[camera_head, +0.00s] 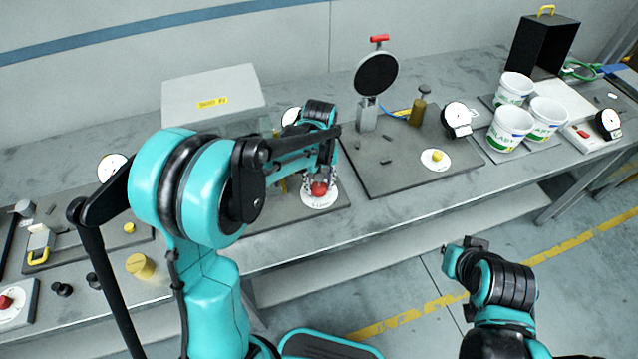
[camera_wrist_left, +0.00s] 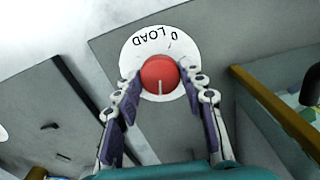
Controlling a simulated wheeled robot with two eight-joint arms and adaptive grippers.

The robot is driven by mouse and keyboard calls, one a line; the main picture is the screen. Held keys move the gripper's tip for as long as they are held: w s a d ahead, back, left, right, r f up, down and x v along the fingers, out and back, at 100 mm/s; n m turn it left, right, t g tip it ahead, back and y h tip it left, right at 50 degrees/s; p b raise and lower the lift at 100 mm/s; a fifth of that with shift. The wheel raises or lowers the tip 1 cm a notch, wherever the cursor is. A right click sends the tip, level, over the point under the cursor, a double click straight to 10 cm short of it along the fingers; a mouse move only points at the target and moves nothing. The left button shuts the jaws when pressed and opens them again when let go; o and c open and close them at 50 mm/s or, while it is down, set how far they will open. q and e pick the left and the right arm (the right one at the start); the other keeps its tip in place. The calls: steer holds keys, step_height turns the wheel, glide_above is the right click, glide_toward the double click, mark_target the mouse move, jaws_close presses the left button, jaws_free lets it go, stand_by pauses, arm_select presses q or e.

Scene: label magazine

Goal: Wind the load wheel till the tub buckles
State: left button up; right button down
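The load wheel is a red knob (camera_head: 319,188) on a white round dial marked LOAD; it also shows in the left wrist view (camera_wrist_left: 160,72) with a pale mark line on it. My left gripper (camera_head: 320,180) reaches down over it. In the left wrist view the two fingers (camera_wrist_left: 161,80) sit on opposite sides of the knob and appear to touch it. At the right edge of that view a pale thing with green and blue patches (camera_wrist_left: 294,98) partly shows; I cannot tell whether it is a tub. My right gripper (camera_head: 465,258) hangs in front of the bench, away from everything.
Several white tubs (camera_head: 512,88) stand on the bench at the right. A dark plate (camera_head: 390,180) carries a black disc stand (camera_head: 377,75) and another dial (camera_head: 436,160). A label box (camera_head: 212,95) is behind my left arm, which hides part of the bench.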

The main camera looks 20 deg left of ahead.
arm_select(q)
steer(key=shift+c, duration=0.6)
steer(key=shift+m, duration=0.3)
steer(key=m, duration=0.2)
steer(key=shift+m, duration=2.3)
steer(key=o, duration=1.2)
steer(key=shift+c, duration=0.2)
steer(key=shift+r, duration=0.1)
